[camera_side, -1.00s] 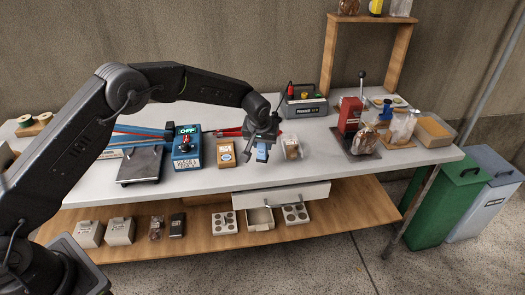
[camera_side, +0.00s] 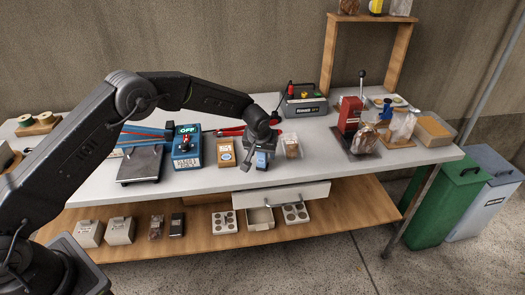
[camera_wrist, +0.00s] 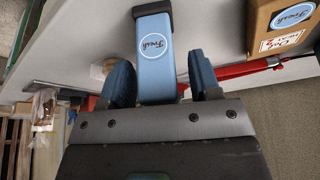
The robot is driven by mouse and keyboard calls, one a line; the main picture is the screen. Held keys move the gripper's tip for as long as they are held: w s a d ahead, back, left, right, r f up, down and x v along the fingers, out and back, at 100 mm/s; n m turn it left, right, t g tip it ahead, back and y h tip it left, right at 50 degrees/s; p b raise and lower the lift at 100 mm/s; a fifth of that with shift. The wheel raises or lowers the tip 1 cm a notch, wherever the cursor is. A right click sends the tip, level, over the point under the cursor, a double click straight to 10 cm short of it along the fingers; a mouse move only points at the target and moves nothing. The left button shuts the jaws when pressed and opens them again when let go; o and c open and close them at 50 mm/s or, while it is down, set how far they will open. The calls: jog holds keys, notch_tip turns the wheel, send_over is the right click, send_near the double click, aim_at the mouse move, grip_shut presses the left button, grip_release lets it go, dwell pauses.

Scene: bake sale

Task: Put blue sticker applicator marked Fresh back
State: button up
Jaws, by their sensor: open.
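The blue sticker applicator (camera_side: 262,161) is near the front edge of the table, just right of the brown box. In the wrist view the applicator (camera_wrist: 154,72) has a dark end and a round label reading Fresh. My gripper (camera_side: 254,160) is open around it, and in the wrist view my gripper's dark blue fingers (camera_wrist: 160,78) stand on either side with gaps. The applicator's lower part is hidden by my gripper. The brown box (camera_side: 226,158) has a blue-and-white label on top; in the wrist view the box (camera_wrist: 264,30) shows a round Fresh label.
A blue device with a green display (camera_side: 187,158) and a scale (camera_side: 140,164) stand to the left. A clear bag of goods (camera_side: 291,146) is close on the right. Farther right is a red press (camera_side: 350,115). The white tabletop (camera_side: 320,170) has free room at front right.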

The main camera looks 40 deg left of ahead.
jog(key=shift+r, duration=0.15)
jog(key=v, duration=1.2)
jog(key=shift+s, duration=0.15)
jog(key=s+a+r+m, duration=0.2)
jog(key=s+a+r, duration=0.1)
jog(key=s+r, duration=1.15)
jog(key=s+a+m+t+h, duration=0.1)
jog(key=s+m, duration=0.1)
jog(key=s, duration=2)
jog(key=shift+s+f+m+t+h, duration=0.25)
jog(key=shift+s+m+t+h, duration=0.05)
jog(key=shift+s, duration=0.05)
